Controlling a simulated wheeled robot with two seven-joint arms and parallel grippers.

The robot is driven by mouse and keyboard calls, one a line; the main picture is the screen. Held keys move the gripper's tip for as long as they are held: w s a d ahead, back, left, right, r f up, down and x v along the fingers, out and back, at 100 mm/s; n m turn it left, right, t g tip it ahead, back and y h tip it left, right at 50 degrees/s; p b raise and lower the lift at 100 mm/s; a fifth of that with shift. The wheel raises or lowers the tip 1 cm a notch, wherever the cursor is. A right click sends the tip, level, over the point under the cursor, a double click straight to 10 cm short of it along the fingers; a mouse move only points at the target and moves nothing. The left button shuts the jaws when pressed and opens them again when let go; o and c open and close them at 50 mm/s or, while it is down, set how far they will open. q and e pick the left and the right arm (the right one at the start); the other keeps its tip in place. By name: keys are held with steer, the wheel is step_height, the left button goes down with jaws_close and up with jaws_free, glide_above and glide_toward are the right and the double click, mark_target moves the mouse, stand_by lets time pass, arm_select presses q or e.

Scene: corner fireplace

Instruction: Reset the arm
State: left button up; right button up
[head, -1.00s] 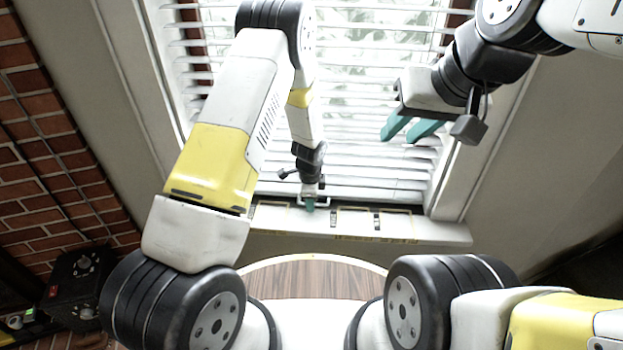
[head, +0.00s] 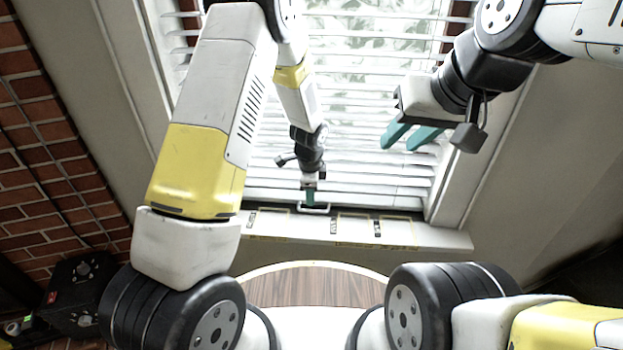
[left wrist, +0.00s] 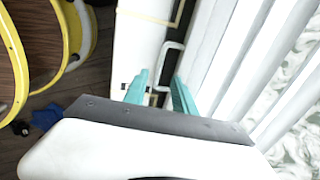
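My left gripper (head: 311,196) is over the window sill, in front of the blinds in the head view. In the left wrist view its two teal fingers (left wrist: 161,88) are apart with nothing held between them. A white handle-shaped loop (head: 314,209) is on the sill just beyond the fingertips; it also shows in the left wrist view (left wrist: 172,56). Whether the fingers touch it is hard to tell. My right gripper (head: 411,138) hangs at the upper right in front of the blinds, its teal fingers apart and empty.
The white sill (head: 440,237) carries yellow-outlined rectangles with small dark labels. White blinds (head: 370,150) stand close behind the left gripper. A round wooden table (head: 312,287) is below the sill. A brick wall (head: 55,150) and a black box (head: 75,295) are at the left.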

stand_by(0.3)
arm_select(q)
steer(key=s+a+r+n+t, duration=0.1)
steer(key=s+a+r+n, duration=0.15)
steer(key=r, duration=0.55)
steer(key=s+a+r+n+h, duration=0.1)
steer(key=s+a+r+n, duration=0.2)
steer(key=r, duration=0.5)
steer(key=s+a+r+n+t, duration=0.1)
steer(key=s+a+r+n, duration=0.2)
steer(key=r, duration=0.5)
steer(key=s+a+r+n+t, duration=0.1)
steer(key=s+a+r+n, duration=0.1)
steer(key=s+r+n, duration=0.3)
steer(key=s+a+r+n+t+h, duration=0.1)
steer(key=s+r+n, duration=0.3)
steer(key=s, duration=0.7)
step_height(320, 180, up, 2)
steer(key=shift+s+a+r+n, duration=0.1)
steer(key=shift+s+a+n, duration=0.2)
steer(key=shift+a, duration=0.6)
steer(key=shift+w+a, duration=0.1)
